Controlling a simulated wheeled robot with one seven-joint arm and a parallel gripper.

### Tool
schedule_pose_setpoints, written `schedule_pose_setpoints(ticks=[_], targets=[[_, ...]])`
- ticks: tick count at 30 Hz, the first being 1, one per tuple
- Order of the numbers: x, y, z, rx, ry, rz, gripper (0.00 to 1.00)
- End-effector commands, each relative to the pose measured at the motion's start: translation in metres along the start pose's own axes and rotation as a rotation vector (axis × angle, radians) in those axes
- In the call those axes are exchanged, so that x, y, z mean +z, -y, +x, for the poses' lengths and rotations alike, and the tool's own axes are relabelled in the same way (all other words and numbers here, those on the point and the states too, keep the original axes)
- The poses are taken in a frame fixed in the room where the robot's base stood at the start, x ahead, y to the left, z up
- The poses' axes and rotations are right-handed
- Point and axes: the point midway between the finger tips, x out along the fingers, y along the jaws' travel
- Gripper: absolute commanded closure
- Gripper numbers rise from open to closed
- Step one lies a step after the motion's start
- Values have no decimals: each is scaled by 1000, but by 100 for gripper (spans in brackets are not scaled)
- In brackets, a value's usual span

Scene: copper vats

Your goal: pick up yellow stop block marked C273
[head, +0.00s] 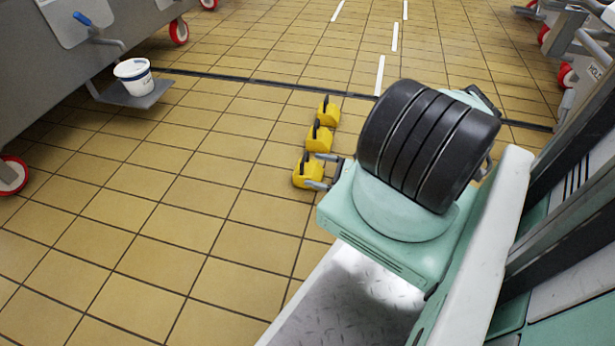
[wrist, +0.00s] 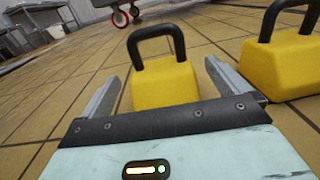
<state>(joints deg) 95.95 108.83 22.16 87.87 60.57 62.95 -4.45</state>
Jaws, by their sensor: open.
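Three yellow blocks with black handles stand in a row on the tiled floor: a near block (head: 303,178), a middle block (head: 318,145) and a far block (head: 327,118). My gripper (head: 319,171) is open at the near block, from its right side. In the wrist view, my gripper (wrist: 162,75) has one finger on either side of a yellow block (wrist: 165,88), with gaps showing. Its handle stands upright, and its lower part is hidden by my gripper. Another yellow block (wrist: 283,68) stands close to the right finger. No C273 marking is readable.
A white tub (head: 134,80) sits on a low grey shelf (head: 148,98) at the left, beside large grey equipment on red casters (head: 179,32). A dark floor channel (head: 245,80) crosses behind the blocks. The floor left of the blocks is clear.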

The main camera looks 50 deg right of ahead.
Motion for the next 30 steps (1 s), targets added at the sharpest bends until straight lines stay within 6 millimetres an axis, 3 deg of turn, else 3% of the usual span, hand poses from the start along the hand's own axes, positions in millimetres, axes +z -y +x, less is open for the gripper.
schedule_pose_setpoints(ticks=[1, 7, 16, 17, 23, 30], targets=[[-7, 0, 7, 2, 1, 0, 0], [-5, 0, 31, 2, 1, -1, 0], [-2, 1, 36, 0, 0, -1, 0], [-2, 1, 36, 0, 0, -1, 6], [-3, 1, 36, 0, 0, -1, 61], [-2, 1, 36, -1, 2, -1, 62]])
